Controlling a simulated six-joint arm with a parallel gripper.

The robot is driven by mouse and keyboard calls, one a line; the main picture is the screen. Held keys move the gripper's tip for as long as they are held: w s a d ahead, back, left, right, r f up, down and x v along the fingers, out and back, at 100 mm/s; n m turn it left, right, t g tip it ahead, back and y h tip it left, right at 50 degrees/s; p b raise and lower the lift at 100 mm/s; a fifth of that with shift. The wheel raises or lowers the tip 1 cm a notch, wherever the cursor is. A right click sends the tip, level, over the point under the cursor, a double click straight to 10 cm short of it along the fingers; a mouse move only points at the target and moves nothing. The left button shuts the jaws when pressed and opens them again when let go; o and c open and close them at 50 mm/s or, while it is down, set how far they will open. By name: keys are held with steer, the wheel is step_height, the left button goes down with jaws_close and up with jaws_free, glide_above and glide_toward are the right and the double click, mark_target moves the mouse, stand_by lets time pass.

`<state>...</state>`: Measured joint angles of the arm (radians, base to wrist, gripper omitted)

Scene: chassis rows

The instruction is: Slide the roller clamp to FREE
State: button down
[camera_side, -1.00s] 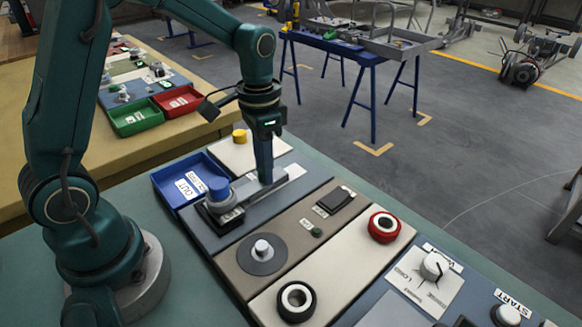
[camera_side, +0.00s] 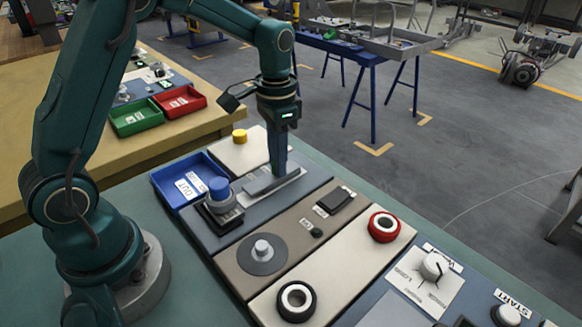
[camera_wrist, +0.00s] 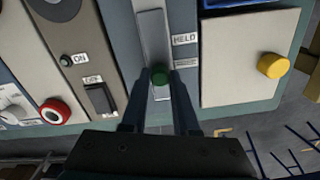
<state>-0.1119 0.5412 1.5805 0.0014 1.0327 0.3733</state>
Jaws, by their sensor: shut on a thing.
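The roller clamp's track plate (camera_wrist: 150,22) is a long grey strip on a blue-grey panel, and it also shows in the side view (camera_side: 258,189). A HELD label (camera_wrist: 185,38) is beside the track, with a second label (camera_wrist: 187,62) nearer the roller, too small to read surely.
A blue tray marked OUT (camera_side: 166,176) and a blue-capped knob (camera_side: 219,187) stand left of the track. A yellow button (camera_side: 240,135) is behind. A black switch (camera_side: 336,200) and red ring (camera_side: 384,226) lie to the right. The space above the panels is clear.

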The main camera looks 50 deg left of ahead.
steer(key=shift+w+r, duration=0.1)
steer(key=shift+w, duration=0.2)
steer(key=c, duration=0.7)
jaws_free()
steer(key=shift+s, duration=0.1)
steer(key=shift+o, duration=0.2)
steer(key=shift+r, duration=2.5)
